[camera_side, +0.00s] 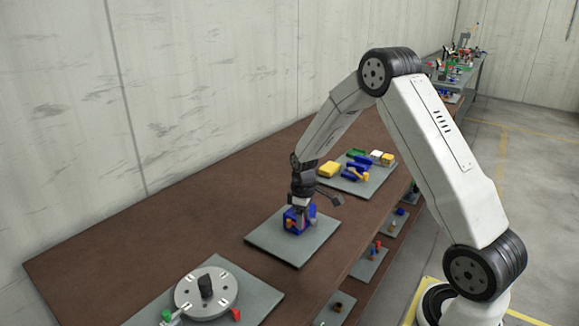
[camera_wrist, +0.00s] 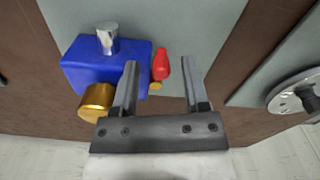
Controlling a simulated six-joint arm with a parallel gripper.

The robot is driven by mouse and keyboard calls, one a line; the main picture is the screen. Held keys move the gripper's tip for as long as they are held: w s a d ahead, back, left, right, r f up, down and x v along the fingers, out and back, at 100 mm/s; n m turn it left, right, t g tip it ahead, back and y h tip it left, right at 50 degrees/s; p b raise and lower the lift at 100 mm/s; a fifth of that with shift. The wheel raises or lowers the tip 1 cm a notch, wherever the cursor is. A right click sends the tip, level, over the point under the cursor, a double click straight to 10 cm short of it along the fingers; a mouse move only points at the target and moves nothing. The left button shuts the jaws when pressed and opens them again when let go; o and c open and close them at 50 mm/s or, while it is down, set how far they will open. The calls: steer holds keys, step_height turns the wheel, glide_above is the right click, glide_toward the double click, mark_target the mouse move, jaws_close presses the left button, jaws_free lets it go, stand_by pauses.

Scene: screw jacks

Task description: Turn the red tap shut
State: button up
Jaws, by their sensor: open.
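In the wrist view, the red tap (camera_wrist: 161,66) is a small tapered handle beside the right side of a blue block (camera_wrist: 75,72). A small brass piece (camera_wrist: 156,86) shows at its near end. A silver cylinder (camera_wrist: 107,38) and a brass cylinder (camera_wrist: 97,100) also sit on the block. My gripper (camera_wrist: 158,64) is open, with one finger on each side of the red tap and visible gaps to both. In the side view, my gripper (camera_side: 301,208) points down at the blue block (camera_side: 289,222) on a grey plate (camera_side: 270,248); the red tap is hidden there.
Behind, another grey plate (camera_side: 347,184) holds yellow, blue, green and white blocks. In front, a plate carries a round grey disc (camera_side: 190,303) with a black knob and red and green pieces. Brown tabletop (camera_side: 130,262) is bare between plates; a wall (camera_side: 200,90) runs along the back.

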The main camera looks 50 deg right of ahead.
steer(key=shift+r, duration=3.8)
steer(key=s+a+m+t, duration=0.2)
steer(key=s+a+m, duration=0.1)
steer(key=s+a, duration=1.1)
steer(key=a, duration=0.3)
steer(key=shift+a+r+t, duration=0.15)
steer(key=shift+r+t, duration=0.15)
steer(key=shift+r, duration=0.05)
